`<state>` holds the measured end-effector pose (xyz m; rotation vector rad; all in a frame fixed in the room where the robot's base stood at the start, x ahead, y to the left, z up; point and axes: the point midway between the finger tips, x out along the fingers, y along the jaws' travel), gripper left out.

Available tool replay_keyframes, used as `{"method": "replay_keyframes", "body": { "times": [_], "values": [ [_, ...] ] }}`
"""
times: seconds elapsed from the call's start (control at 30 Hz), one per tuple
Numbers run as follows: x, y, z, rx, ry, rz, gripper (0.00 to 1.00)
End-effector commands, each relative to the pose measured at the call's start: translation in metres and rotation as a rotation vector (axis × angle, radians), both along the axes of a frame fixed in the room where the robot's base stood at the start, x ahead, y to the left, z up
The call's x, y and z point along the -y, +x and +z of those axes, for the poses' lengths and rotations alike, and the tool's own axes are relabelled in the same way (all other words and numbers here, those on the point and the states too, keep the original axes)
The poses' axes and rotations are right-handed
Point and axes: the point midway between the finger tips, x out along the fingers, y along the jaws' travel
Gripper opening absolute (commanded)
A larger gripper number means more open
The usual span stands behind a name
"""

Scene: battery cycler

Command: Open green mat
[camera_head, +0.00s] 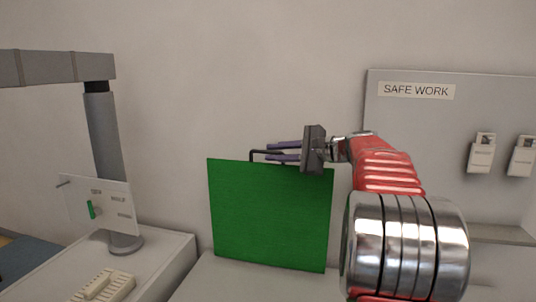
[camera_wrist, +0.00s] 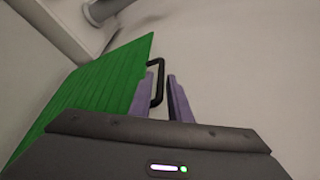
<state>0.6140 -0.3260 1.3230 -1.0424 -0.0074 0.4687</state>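The green mat (camera_head: 270,215) stands upright as a flat square panel in the head view. It also shows at the left of the wrist view (camera_wrist: 95,85). A black handle (camera_head: 252,154) rises from its top edge, and the wrist view shows the handle as a loop (camera_wrist: 160,75). My gripper (camera_head: 268,152) reaches in from the right with two purple fingers. They are apart, one on the mat side of the handle's bar and one outside it. A gap shows between the fingers (camera_wrist: 162,88). Whether either finger touches the bar is unclear.
A grey post (camera_head: 103,150) with a clear labelled panel (camera_head: 98,203) stands at the left on a white cabinet. A beige keypad (camera_head: 103,286) lies in front. A "SAFE WORK" board (camera_head: 440,130) with small holders is at the right. The wall behind is bare.

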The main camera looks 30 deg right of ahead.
Motion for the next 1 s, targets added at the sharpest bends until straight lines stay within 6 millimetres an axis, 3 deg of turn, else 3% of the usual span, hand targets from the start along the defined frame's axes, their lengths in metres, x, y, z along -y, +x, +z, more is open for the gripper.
{"method": "replay_keyframes", "body": {
  "times": [0.2, 0.53, 0.8, 1.0],
  "values": [
    [-0.008, 0.020, -0.005, 0.000, 0.000, 0.000, 0.17],
    [-0.010, 0.023, -0.005, 0.000, 0.000, 0.000, 0.17],
    [-0.010, 0.023, -0.006, 0.000, 0.000, 0.000, 0.00],
    [-0.010, 0.023, -0.006, -0.001, 0.000, 0.001, 0.00]
  ]
}}
